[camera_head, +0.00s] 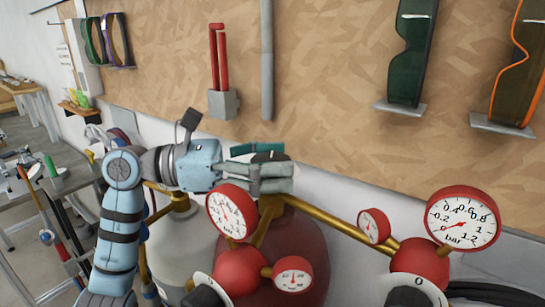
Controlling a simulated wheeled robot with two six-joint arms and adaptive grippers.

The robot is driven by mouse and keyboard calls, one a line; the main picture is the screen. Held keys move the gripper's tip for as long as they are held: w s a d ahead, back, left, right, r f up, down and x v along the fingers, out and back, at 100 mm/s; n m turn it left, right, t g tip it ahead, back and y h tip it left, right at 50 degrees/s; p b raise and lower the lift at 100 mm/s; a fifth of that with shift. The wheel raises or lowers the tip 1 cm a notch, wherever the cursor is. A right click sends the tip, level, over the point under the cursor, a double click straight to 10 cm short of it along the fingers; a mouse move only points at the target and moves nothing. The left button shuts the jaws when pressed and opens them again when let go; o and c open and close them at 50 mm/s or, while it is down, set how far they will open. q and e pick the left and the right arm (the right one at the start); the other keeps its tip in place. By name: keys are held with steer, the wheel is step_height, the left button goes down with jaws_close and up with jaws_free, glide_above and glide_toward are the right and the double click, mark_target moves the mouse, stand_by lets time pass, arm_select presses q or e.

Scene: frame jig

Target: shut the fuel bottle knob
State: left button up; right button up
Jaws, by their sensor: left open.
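A dark red bottle (300,245), which looks like the fuel bottle, stands behind the gauges at the centre. A dark knob (268,157) shows at its top, largely hidden by my left gripper. My left gripper (274,168) comes in from the left, level, with its fingers open on the near and far sides of the knob. I cannot tell whether the fingers touch it. My right gripper is not in view.
Red-rimmed gauges (229,212) and a brass pipe (335,222) stand close in front and to the right. A pale bottle (175,255) is behind my left arm. A tool board (330,70) fills the back. A cluttered bench (75,175) is at left.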

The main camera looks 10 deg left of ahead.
arm_select(q)
steer(key=shift+a, duration=0.15)
steer(key=c, duration=1.2)
steer(key=shift+m+g, duration=0.3)
steer(key=shift+g, duration=0.1)
steer(key=m+g+h+p, duration=0.1)
steer(key=m+g, duration=0.2)
steer(key=g, duration=0.2)
steer(key=shift+r, duration=0.1)
steer(key=shift+m+g+p, duration=0.35)
steer(key=shift+m+g, duration=1.05)
steer(key=shift+g, duration=0.6)
steer(key=shift+y, duration=0.3)
steer(key=o, duration=1.2)
